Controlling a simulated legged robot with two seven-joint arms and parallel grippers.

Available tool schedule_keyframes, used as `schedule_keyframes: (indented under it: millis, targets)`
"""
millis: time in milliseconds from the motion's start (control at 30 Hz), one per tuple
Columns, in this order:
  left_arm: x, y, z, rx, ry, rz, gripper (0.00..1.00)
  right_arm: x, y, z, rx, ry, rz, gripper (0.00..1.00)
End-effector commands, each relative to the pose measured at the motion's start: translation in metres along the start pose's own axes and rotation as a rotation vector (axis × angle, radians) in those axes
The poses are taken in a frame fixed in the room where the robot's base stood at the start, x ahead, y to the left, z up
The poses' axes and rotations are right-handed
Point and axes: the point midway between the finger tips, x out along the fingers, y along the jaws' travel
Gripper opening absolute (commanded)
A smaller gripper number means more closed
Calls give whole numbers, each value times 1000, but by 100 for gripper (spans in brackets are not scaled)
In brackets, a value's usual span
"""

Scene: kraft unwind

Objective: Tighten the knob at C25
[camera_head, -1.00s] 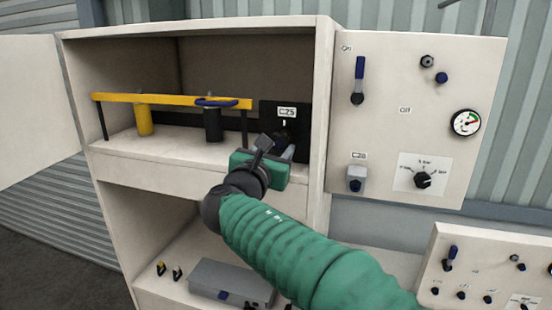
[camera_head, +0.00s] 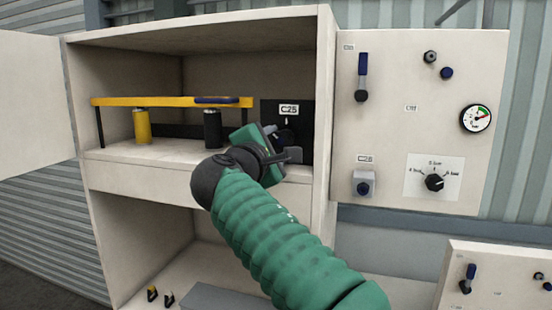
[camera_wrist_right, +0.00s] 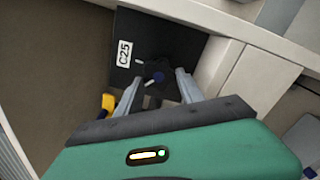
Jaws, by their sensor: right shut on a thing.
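The black panel labelled C25 (camera_head: 289,110) stands at the right end of the cabinet's upper shelf. It also shows in the right wrist view (camera_wrist_right: 178,43). In the head view the gripper partly hides the knob. My left gripper is not in view.
A yellow bar (camera_head: 170,101) with a yellow cylinder (camera_head: 141,127) and a black cylinder (camera_head: 212,130) stands left of the panel. The cabinet's side wall (camera_head: 324,100) is close on the right. A control panel (camera_head: 400,110) with switches and a gauge (camera_head: 476,118) lies beyond it.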

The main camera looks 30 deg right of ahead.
Motion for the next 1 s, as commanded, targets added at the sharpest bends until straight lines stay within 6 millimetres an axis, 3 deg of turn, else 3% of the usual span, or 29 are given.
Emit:
schedule_keyframes:
  millis: [33,400,1000]
  targets:
    - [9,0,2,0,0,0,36,0,-6,-6,43,5,-6,4]
    - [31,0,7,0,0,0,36,0,-4,-6,393,4,-9,4]
    - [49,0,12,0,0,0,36,0,-2,-4,798,1,-15,4]
